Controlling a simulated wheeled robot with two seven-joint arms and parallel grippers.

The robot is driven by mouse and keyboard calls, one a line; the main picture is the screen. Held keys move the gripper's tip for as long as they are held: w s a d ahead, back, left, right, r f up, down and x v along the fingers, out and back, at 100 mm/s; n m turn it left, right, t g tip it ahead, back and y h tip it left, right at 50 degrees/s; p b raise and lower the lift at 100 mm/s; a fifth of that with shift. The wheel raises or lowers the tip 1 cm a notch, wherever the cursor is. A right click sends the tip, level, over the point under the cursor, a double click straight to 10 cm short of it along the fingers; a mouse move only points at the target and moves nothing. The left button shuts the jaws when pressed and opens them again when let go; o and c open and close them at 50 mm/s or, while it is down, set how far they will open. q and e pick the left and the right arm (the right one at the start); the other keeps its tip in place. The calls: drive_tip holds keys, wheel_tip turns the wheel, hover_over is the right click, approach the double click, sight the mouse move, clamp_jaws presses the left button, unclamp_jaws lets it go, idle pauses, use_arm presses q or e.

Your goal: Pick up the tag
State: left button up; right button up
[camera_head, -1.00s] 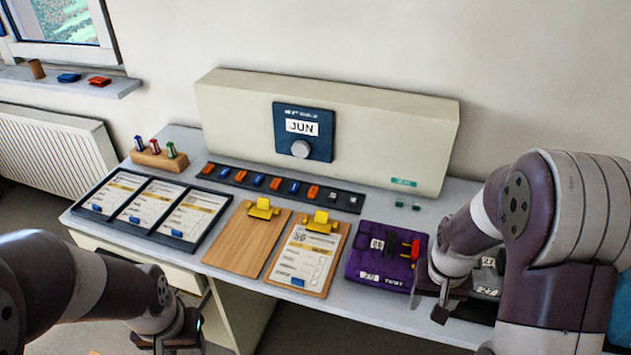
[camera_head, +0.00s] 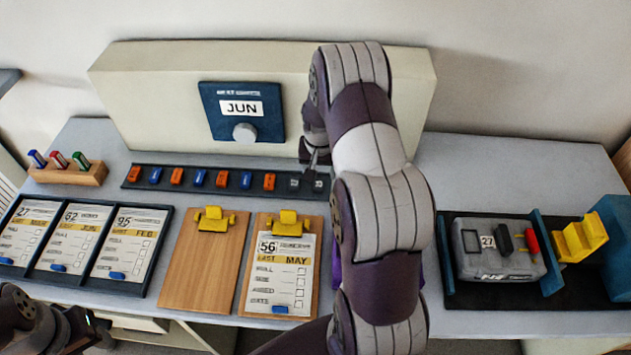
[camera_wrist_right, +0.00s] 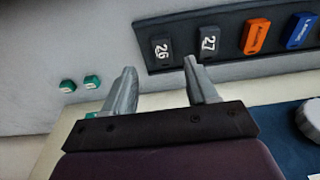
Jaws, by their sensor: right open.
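Two grey number tags lie at the right end of a dark strip (camera_head: 206,184). Tag 27 (camera_head: 294,183) is next to an orange tag and tag 26 (camera_head: 318,185) is at the end. Both also show in the right wrist view, tag 26 (camera_wrist_right: 161,48) and tag 27 (camera_wrist_right: 209,43). My right gripper (camera_head: 314,163) is above this end of the strip. In the right wrist view its fingers (camera_wrist_right: 161,66) are apart with nothing between them, pointing toward the two tags. My left gripper (camera_head: 85,332) is at the lower left, its jaws unclear.
Orange and blue tags fill the rest of the strip. Behind it stands a beige cabinet (camera_head: 150,95) with a JUN dial panel (camera_head: 242,111). Clipboards (camera_head: 205,260) lie in front. A grey device (camera_head: 497,250) marked 27 sits at right. Two green pieces (camera_wrist_right: 80,84) lie beyond the strip.

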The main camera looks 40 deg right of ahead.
sight(319, 183)
drive_tip(key=f, duration=0.3)
drive_tip(key=f+p, duration=0.1)
drive_tip(key=shift+w+d+f, duration=0.1)
drive_tip(key=shift+w+f, duration=0.05)
drive_tip(key=shift+w, duration=0.25)
drive_tip(key=shift+f, duration=0.35)
drive_tip(key=shift+w+d+f, duration=0.1)
drive_tip(key=shift+w+f, duration=0.05)
drive_tip(key=shift+f, duration=0.05)
clamp_jaws()
drive_tip(key=shift+r, duration=0.1)
